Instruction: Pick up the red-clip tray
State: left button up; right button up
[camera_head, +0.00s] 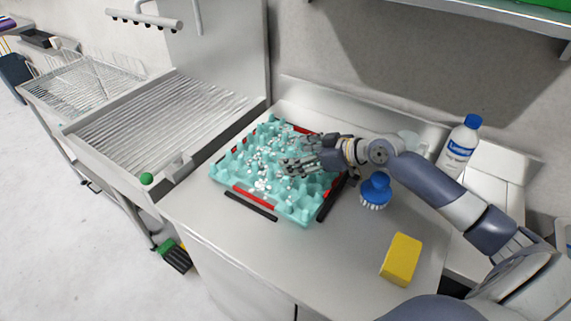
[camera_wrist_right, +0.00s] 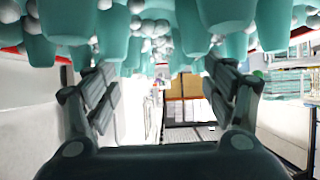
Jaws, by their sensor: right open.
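The red-clip tray (camera_head: 222,171) is a teal egg tray with red strips on its near and far edges. It sits on the steel counter, and small white balls lie scattered over it. My right gripper (camera_head: 290,166) reaches in from the right over the tray's right half, with its fingers spread and nothing between them. In the right wrist view the open fingers (camera_wrist_right: 160,95) stand on either side, with teal cups (camera_wrist_right: 120,30) and white balls close along the top of the picture. Whether the fingers touch the tray is unclear. My left gripper is not in view.
A blue brush (camera_head: 375,188), a yellow sponge (camera_head: 401,259) and a white bottle with a blue cap (camera_head: 460,145) stand right of the tray. Black strips lie along the tray's sides. A ribbed drainboard (camera_head: 155,120) is at left, with a green ball (camera_head: 146,179) on its edge.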

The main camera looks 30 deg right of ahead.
aim_at(285, 155)
jog(key=x, duration=0.4)
jog(key=shift+w+a+f+p, duration=0.15)
jog(key=shift+w+p, duration=0.2)
jog(key=shift+p, duration=0.05)
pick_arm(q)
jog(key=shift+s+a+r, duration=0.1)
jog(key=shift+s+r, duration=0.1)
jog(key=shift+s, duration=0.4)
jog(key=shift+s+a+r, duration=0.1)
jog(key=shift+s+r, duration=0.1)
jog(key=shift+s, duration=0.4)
pick_arm(e)
jog(key=shift+s, duration=0.1)
jog(key=shift+c, duration=0.3)
jog(key=c, duration=1.3)
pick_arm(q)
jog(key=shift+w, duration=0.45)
pick_arm(e)
jog(key=shift+c, duration=0.4)
